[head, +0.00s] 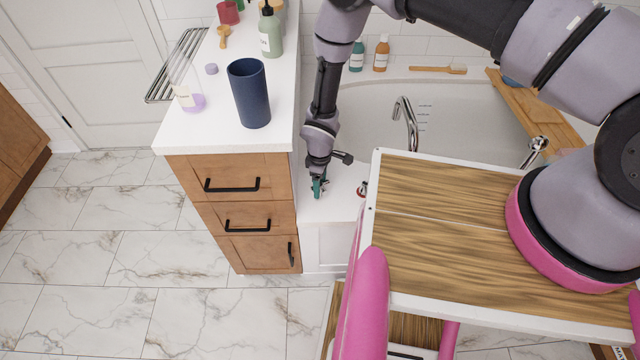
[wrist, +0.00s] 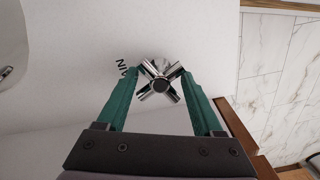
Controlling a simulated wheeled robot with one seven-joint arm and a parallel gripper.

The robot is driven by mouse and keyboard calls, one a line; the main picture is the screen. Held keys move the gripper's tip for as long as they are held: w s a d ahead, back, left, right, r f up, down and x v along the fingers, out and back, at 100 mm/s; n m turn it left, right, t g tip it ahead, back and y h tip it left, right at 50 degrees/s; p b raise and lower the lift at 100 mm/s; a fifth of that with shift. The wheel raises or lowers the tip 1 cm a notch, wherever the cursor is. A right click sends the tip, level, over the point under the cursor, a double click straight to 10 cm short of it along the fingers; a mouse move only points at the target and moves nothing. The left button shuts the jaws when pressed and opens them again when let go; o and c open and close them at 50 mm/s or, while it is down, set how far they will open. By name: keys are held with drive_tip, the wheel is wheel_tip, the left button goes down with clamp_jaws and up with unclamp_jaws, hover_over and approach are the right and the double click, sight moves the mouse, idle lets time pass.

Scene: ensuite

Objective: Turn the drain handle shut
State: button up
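The drain handle is a chrome cross-shaped knob (wrist: 160,85) on the white tub ledge, seen nearly end-on in the wrist view. Its arms lie diagonally, like an X. Dark letters, partly hidden, are printed on the ledge beside it. My gripper (wrist: 160,76) is open, with one green finger on each side of the knob; I cannot tell whether they touch its arms. In the head view my gripper (head: 317,190) points down at the ledge just right of the drawer cabinet, and the knob there is hidden behind it.
A small red and chrome fitting (head: 361,189) sits on the ledge to the right. The wooden drawer cabinet (head: 240,215) stands close on the left, with a blue cup (head: 248,93) on top. The bathtub (head: 455,110) and its chrome spout (head: 405,115) lie behind.

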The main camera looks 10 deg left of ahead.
sight(322, 185)
drive_tip(key=shift+o, duration=1.4)
wheel_tip(322, 185, up, 11)
drive_tip(key=shift+f, duration=0.1)
drive_tip(key=shift+s+d+f+n, duration=0.1)
drive_tip(key=shift+n, duration=0.2)
drive_tip(key=c, duration=0.7)
drive_tip(key=shift+s+d+f+n, duration=0.2)
drive_tip(key=shift+d+n, duration=0.05)
drive_tip(key=shift+n, duration=0.45)
drive_tip(key=shift+c, duration=0.5)
drive_tip(key=f+n, duration=0.2)
drive_tip(key=f, duration=0.1)
drive_tip(key=w+f+n+t+y, duration=0.1)
drive_tip(key=f+n, duration=0.1)
drive_tip(key=f, duration=0.2)
drive_tip(key=w+d+f+n, duration=0.1)
drive_tip(key=f+n, duration=0.2)
drive_tip(key=shift+f+t, duration=0.4)
